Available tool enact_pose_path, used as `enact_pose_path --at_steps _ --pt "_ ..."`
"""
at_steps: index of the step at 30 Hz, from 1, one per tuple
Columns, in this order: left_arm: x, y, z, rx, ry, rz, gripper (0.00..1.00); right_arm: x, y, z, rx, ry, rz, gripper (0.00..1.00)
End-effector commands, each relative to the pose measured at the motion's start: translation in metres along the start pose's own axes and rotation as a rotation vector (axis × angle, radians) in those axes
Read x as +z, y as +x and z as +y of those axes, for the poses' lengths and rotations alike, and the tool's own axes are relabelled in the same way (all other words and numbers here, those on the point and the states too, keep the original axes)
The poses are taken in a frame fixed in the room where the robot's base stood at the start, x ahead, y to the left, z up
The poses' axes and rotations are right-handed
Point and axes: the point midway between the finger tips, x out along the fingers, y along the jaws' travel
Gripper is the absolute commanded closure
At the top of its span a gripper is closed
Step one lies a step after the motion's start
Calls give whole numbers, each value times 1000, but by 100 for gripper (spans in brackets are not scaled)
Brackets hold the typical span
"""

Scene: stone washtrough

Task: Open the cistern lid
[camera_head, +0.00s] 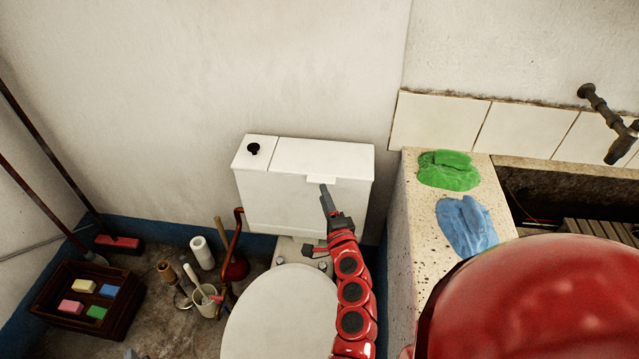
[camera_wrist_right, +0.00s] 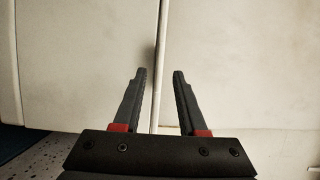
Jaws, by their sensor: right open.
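The white cistern (camera_head: 290,208) stands against the wall behind the toilet. Its white lid (camera_head: 325,155) lies flat and closed on top, with a small tab (camera_head: 322,178) sticking out at the front edge. My right gripper (camera_head: 324,188) is at the cistern's front, with its fingertips just under or at the tab. In the right wrist view my right gripper (camera_wrist_right: 160,75) is open, and a thin pale edge (camera_wrist_right: 160,50) runs between its fingers, apart from both. This edge looks like the lid's tab; contact is not visible. My left gripper does not show.
A narrow fixed top section with a black button (camera_head: 253,149) is left of the lid. The toilet seat (camera_head: 283,318) lies below. A speckled stone counter (camera_head: 420,215) with green (camera_head: 448,170) and blue (camera_head: 466,228) cloths stands right. A dark crate (camera_head: 60,310) and cleaning tools are left.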

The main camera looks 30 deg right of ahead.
Motion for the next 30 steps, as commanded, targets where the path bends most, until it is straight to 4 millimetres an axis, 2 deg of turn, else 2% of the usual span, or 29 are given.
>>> enact_pose_path --at_steps 3,9,20,21,27,28,30 --pt "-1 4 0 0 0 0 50 1 22 -1 1 -1 -3 59" --pt "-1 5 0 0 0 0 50 0 43 0 1 1 0 59" --pt "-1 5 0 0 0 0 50 0 48 0 0 0 1 59" --pt "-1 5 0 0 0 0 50 0 48 0 0 0 1 61" --pt "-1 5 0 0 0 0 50 0 48 0 0 0 0 97" --pt "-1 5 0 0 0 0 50 0 48 0 0 0 0 100" --pt "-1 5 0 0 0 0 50 0 48 0 0 0 0 100"
